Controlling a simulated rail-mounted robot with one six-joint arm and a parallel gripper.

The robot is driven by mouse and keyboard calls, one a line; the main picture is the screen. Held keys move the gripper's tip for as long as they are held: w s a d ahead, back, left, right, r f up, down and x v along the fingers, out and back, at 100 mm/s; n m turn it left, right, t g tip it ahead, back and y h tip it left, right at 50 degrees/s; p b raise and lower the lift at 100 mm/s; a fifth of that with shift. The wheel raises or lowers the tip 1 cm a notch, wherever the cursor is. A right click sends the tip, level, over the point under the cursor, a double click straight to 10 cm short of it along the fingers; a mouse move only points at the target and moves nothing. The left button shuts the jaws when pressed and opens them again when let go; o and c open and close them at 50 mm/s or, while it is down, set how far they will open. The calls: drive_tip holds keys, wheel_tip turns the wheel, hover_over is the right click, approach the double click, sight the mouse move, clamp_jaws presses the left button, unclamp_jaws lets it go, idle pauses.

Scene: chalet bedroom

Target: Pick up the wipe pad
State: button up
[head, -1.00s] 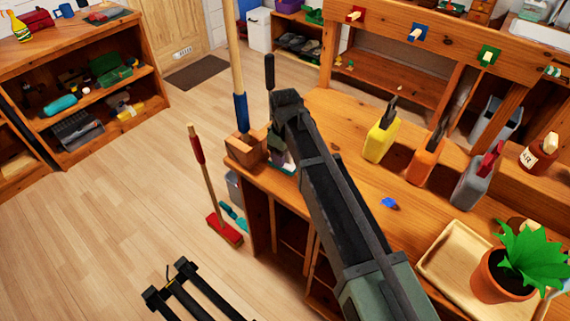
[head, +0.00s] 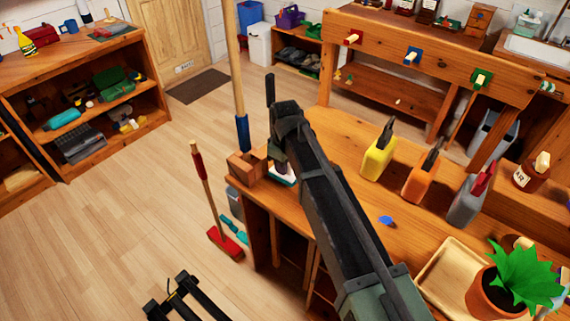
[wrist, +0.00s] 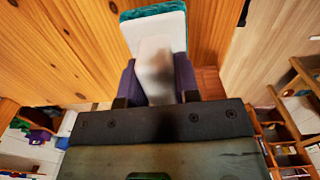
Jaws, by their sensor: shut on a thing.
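The wipe pad (wrist: 155,28) is a flat white block with a teal pad face and a white grip. In the wrist view my gripper (wrist: 157,80) has its two purple fingers shut on either side of this grip. In the head view the pad (head: 285,177) shows as a small white and teal patch at the left end of the wooden bench (head: 345,160). My arm hides most of it and the fingers there. I cannot tell whether the pad touches the bench top.
A wooden box (head: 246,166) with a long pole stands close left of the pad. Yellow (head: 378,160), orange (head: 420,182) and grey (head: 466,204) bottles stand to the right. A wooden tray (head: 440,270) and a potted plant (head: 497,292) are at the near right.

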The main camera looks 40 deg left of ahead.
wheel_tip(320, 180, up, 17)
drive_tip(key=p, duration=1.5)
drive_tip(key=shift+f, duration=0.1)
